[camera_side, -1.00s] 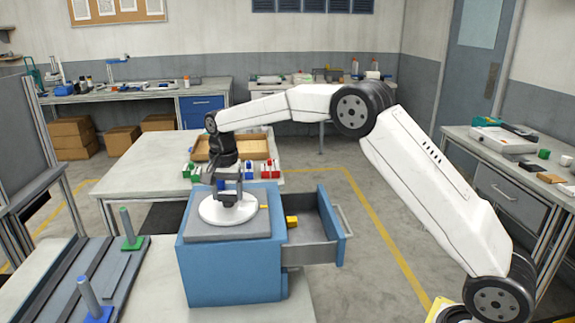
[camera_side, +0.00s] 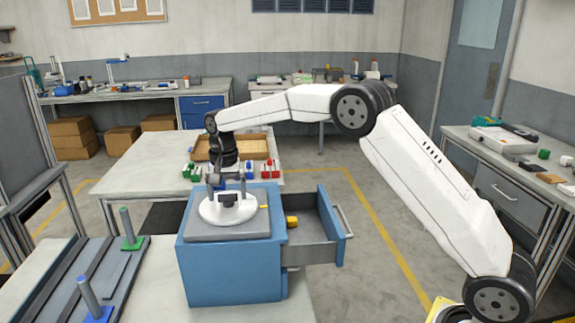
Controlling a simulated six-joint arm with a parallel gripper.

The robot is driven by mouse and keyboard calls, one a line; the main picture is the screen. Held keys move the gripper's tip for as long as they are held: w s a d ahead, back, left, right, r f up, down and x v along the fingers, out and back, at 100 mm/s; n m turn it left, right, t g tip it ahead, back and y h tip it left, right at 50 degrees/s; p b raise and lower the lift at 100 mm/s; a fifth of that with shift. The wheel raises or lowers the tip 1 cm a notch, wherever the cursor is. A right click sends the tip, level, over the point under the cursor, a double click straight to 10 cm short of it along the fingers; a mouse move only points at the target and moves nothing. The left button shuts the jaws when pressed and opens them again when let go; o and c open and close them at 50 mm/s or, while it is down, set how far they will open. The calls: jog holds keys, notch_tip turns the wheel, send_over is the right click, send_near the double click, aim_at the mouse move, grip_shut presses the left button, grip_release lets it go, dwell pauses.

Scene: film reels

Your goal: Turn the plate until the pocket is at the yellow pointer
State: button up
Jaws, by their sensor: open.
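The plate (camera_side: 213,212) is a white round disc lying flat on the grey top of a blue cabinet. A small dark shape (camera_side: 228,200) shows on the plate; I cannot tell whether it is the pocket or part of a knob. My gripper (camera_side: 229,186) is open and points down over the plate's rear half. Its fingertips are small here, and I cannot tell whether they touch anything.
A green-based post (camera_side: 130,230) and a blue-based post (camera_side: 92,300) stand on the left. Red, green and blue pieces stand behind on a table.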

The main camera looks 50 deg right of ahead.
aim_at(228, 195)
jog(key=shift+r, duration=3.95)
jog(key=shift+s+f, duration=0.1)
jog(key=s+f+n, duration=0.1)
jog(key=s+f, duration=0.1)
jog(key=s, duration=0.2)
jog(key=s+f+n+t, duration=0.1)
jog(key=s+f+n, duration=0.1)
jog(key=s+f, duration=0.1)
jog(key=s+f+n, duration=0.1)
jog(key=s+f, duration=0.1)
jog(key=s, duration=0.3)
jog(key=shift+s+a+f+n, duration=0.2)
jog(key=shift+s+f+n, duration=0.1)
jog(key=shift+n, duration=0.1)
jog(key=s+f+n, duration=0.2)
jog(key=s+f, duration=0.1)
jog(key=s, duration=0.5)
jog(key=s+f+n+t, duration=0.1)
jog(key=s+f, duration=0.3)
jog(key=s, duration=0.4)
jog(key=shift+s+n+t, duration=0.3)
jog(key=shift+n, duration=0.2)
